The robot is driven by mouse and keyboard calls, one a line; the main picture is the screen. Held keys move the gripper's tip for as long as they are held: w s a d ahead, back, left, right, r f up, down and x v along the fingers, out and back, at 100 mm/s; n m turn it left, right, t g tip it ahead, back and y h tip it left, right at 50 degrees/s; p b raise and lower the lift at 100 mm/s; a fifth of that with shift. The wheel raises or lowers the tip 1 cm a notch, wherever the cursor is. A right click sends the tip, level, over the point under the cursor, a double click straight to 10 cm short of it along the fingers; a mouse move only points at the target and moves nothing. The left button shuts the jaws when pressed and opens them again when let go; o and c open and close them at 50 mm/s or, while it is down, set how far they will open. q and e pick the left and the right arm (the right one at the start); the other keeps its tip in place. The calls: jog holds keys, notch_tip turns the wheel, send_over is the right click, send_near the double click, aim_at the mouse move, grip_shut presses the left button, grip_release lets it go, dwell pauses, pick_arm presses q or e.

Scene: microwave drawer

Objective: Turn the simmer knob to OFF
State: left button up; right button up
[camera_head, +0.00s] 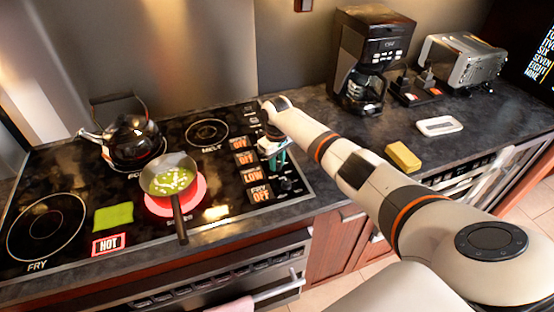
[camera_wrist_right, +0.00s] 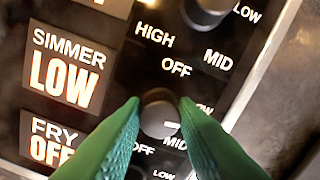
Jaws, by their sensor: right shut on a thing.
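My left gripper is not in view.
A pan (camera_head: 168,180) with green food sits on a glowing red burner. A black kettle (camera_head: 132,140) stands behind it. The fry display (camera_wrist_right: 52,143) reads OFF. Another knob (camera_wrist_right: 205,10) lies above the gripped one. A yellow sponge (camera_head: 403,156) lies on the right counter.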

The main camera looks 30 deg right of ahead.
aim_at(277, 162)
jog(key=n, duration=0.4)
jog(key=shift+n, duration=0.4)
jog(key=n, duration=0.3)
jog(key=shift+r+n, duration=0.1)
jog(key=shift+n, duration=0.2)
jog(key=n, duration=0.4)
jog(key=shift+n+b, duration=0.45)
jog(key=shift+n, duration=1.65)
jog(key=o, duration=1)
notch_tip(277, 162, up, 12)
jog(key=b, duration=0.3)
